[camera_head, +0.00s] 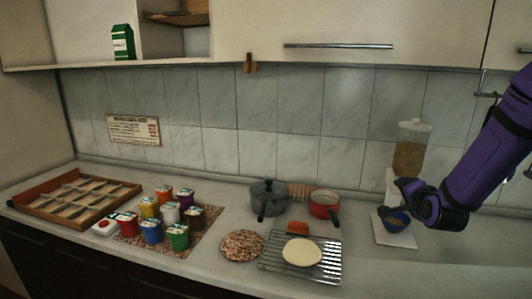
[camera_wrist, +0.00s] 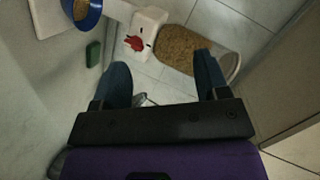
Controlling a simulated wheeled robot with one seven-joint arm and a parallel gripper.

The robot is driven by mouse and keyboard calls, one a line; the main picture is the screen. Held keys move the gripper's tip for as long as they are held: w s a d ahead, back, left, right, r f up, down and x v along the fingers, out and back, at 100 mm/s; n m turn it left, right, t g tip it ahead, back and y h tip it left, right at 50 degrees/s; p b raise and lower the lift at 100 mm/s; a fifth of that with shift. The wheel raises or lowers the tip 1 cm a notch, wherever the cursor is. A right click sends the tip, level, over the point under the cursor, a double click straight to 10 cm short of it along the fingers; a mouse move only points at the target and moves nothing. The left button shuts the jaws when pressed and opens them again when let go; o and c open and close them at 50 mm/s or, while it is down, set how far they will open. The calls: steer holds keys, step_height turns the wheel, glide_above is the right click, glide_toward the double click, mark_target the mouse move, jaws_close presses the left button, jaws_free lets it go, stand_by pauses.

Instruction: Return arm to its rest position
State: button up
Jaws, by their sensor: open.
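My arm reaches in from the right in the head view, over the right part of the counter. My gripper (camera_head: 390,204) is near the blue bowl (camera_head: 398,222) and in front of the grain dispenser (camera_head: 411,148). In the wrist view my gripper (camera_wrist: 163,80) has its two fingers spread wide with nothing between them. The blue bowl (camera_wrist: 92,22) shows at the top left there with brown grain inside. The dispenser's clear container (camera_wrist: 185,52) of grain lies beyond the fingers. Part of the bowl is hidden in the head view.
A grey pot (camera_head: 267,192) and a red pot (camera_head: 320,204) stand mid-counter. A wire rack (camera_head: 273,264) bears a cream disc (camera_head: 301,251); a speckled round mat (camera_head: 241,245) lies beside it. Several coloured cups (camera_head: 171,211) and a divided wooden tray (camera_head: 30,208) are left. Cabinets (camera_head: 400,25) hang above.

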steer(key=s+a+r+n+g, duration=0.2)
steer(key=s+a+r+n, duration=0.25)
steer(key=r, duration=0.25)
steer(key=s+a+r+n+g, duration=0.1)
steer(key=s+r+n+g, duration=0.1)
steer(key=s, duration=0.8)
steer(key=s+a+r+n+g+y, duration=0.1)
steer(key=s+r+n, duration=0.3)
steer(key=s, duration=0.5)
steer(key=s+a+r+n+g, duration=0.3)
steer(key=s+r+g, duration=0.1)
steer(key=s, duration=0.6)
steer(key=shift+s+a+y, duration=0.2)
steer(key=shift+s+y, duration=0.15)
steer(key=shift+y, duration=0.05)
